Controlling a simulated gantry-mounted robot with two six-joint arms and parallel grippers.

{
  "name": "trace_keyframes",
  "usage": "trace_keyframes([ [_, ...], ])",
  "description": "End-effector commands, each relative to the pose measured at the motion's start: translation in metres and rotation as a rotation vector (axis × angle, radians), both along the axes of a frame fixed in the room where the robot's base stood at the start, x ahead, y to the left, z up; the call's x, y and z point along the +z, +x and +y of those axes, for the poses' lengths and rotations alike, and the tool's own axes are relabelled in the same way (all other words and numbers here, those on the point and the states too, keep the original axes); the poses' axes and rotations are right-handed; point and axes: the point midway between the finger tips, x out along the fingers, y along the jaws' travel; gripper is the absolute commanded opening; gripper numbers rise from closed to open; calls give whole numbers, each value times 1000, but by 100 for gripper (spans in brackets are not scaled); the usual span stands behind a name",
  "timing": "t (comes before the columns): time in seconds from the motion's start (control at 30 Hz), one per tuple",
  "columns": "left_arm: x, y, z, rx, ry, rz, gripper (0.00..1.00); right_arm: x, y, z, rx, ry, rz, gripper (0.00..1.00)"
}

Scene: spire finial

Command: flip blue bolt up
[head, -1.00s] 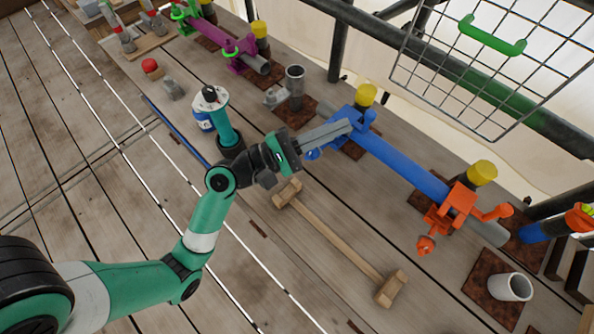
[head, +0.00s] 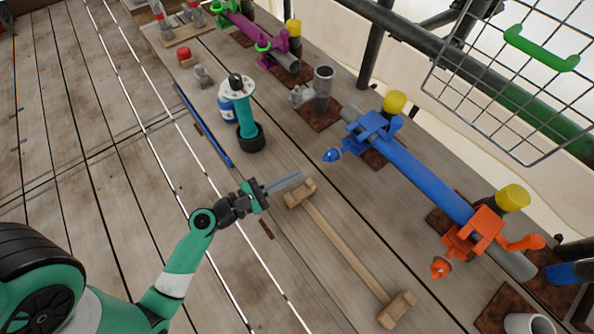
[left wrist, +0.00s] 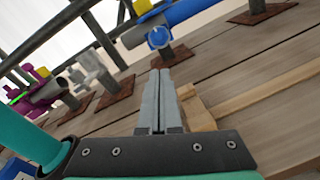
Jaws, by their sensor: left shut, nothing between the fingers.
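The blue bolt (head: 331,155) has a rounded head. It juts out low on the near left side of the blue clamp (head: 372,130), pointing away from the pipe rather than up. In the left wrist view its round head (left wrist: 158,37) faces me at the top. My left gripper (head: 300,174) is shut and empty, its long grey fingers together. It sits left of and nearer than the bolt, clear of it, by the mallet head. In the left wrist view the fingertips (left wrist: 160,72) point toward the bolt with a gap between. My right gripper is not in view.
A wooden mallet (head: 345,250) lies beside my left fingers. A teal tool (head: 245,115) stands to the left of the clamp. The blue pipe (head: 425,180) runs to an orange clamp (head: 475,235). A wire basket (head: 515,80) is at the upper right.

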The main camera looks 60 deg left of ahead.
Motion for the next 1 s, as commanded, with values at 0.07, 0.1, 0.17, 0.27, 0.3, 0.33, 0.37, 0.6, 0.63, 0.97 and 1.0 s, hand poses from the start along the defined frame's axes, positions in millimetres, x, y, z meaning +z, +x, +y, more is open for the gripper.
trace_keyframes([
  [0.07, 0, 15, -1, -6, 3, -3, 0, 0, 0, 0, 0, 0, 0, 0],
  [0.1, 0, 24, -2, -7, 2, -3, 0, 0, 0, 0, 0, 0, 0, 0],
  [0.17, 0, 36, -2, -7, 2, -4, 0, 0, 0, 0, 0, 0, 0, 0],
  [0.27, -1, 54, -1, -3, 3, -3, 0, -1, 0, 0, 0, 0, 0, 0],
  [0.3, -1, 61, -2, -4, 1, -3, 0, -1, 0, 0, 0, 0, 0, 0],
  [0.33, -2, 65, -1, -3, 2, -3, 0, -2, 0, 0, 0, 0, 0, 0],
  [0.37, -2, 69, -1, -3, 2, -2, 0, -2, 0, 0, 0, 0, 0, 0],
  [0.6, -2, 82, -1, -1, 1, -1, 0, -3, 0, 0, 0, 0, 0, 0],
  [0.63, -2, 83, -1, 0, 0, -1, 0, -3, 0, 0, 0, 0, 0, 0],
  [0.97, 0, 81, 0, 2, 0, 3, 0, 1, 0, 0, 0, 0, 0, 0],
  [1.0, 1, 80, 1, 5, -1, 8, 0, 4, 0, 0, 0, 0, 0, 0],
])
